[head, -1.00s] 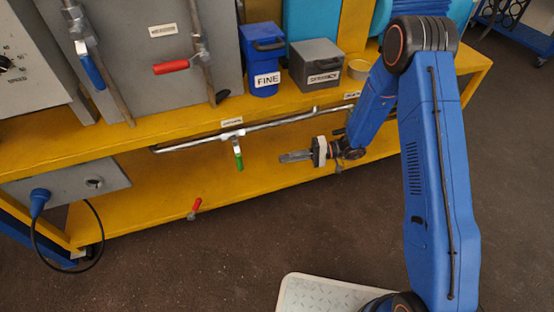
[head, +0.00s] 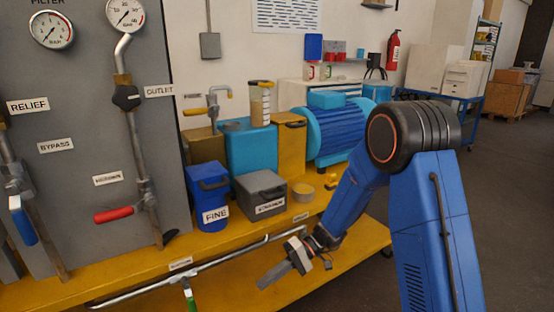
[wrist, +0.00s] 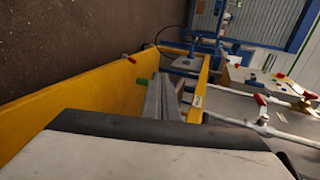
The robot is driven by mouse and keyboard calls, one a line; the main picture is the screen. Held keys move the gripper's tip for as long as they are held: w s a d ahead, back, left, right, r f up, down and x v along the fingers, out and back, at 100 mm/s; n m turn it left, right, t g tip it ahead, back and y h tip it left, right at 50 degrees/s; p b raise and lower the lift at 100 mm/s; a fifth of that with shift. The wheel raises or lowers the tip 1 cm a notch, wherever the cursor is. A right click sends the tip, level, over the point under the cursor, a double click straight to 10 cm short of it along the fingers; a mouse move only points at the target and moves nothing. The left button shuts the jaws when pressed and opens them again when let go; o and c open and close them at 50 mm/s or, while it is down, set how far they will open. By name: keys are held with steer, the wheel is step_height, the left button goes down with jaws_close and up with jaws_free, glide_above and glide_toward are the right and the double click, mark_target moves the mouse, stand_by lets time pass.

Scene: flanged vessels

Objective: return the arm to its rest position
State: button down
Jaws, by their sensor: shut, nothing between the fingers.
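My gripper (head: 274,274) is at the lower middle of the head view, at the end of my blue arm. Its grey fingers are together with nothing between them. It is in front of the yellow skid frame, close to the long grey pipe (head: 215,262); whether it touches the pipe I cannot tell. In the wrist view the shut fingers (wrist: 160,100) point away over the yellow frame (wrist: 110,85). My upper arm rises at the right of the head view, with the elbow bent and the forearm sloping down to the left.
On the yellow bench (head: 245,235) stand a blue FINE bin (head: 208,195), a grey lidded box (head: 261,193) and a blue motor (head: 335,130). A red-handled valve (head: 113,215) is at the left. A green handle (head: 189,296) hangs from the pipe. Open floor (head: 500,200) lies to the right.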

steer(key=s+d+r+m+t+h, duration=0.1)
steer(key=s+d+r+t+h, duration=0.2)
steer(key=s+d+r, duration=0.3)
steer(key=s+d+r+m+t+h, duration=0.2)
steer(key=s+d+r+t+h, duration=0.2)
steer(key=s+d, duration=0.5)
steer(key=s+d+r+m+t+h, duration=0.2)
steer(key=s+d+r+t+h, duration=0.2)
steer(key=d, duration=1.3)
steer(key=s+r+h, duration=0.1)
steer(key=s+r, duration=0.2)
steer(key=r, duration=0.1)
steer(key=shift+s+r, duration=0.25)
